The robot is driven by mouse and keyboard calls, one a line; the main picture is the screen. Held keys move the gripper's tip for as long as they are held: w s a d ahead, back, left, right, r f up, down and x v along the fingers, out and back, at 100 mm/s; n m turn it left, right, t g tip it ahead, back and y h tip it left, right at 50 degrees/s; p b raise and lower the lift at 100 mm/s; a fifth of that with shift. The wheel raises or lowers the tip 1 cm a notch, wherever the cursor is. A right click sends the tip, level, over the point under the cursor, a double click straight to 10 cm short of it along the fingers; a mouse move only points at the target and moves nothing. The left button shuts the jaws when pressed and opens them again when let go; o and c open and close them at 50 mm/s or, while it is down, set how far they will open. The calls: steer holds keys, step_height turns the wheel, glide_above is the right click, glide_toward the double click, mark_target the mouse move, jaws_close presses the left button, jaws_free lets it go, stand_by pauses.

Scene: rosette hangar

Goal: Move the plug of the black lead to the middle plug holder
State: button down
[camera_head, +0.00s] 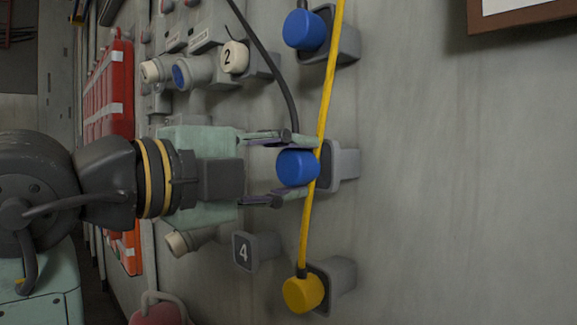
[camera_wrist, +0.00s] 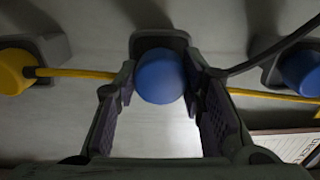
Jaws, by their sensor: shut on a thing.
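The blue plug (camera_head: 297,167) of the black lead (camera_head: 273,70) is between the fingers of my gripper (camera_head: 272,168), which is shut on it. It is at the front of the grey middle plug holder (camera_head: 347,166). In the wrist view the plug (camera_wrist: 160,78) covers part of the middle holder (camera_wrist: 150,42); I cannot tell how deep it sits. The black lead also shows in the wrist view (camera_wrist: 275,48), running from behind the right finger to the upper right.
A yellow lead (camera_head: 330,75) crosses beside the held plug to a yellow plug (camera_head: 303,293) in the lower holder (camera_head: 340,275). Another blue plug (camera_head: 303,30) is in the upper holder (camera_head: 347,42). A block marked 4 (camera_head: 255,251) is nearby.

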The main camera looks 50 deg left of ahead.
steer(key=shift+w, duration=0.55)
steer(key=c, duration=1)
jaws_free()
steer(key=shift+o, duration=0.2)
steer(key=shift+s, duration=0.1)
steer(key=s+d, duration=0.1)
steer(key=s, duration=1)
steer(key=shift+s, duration=0.35)
steer(key=shift+s+d, duration=0.1)
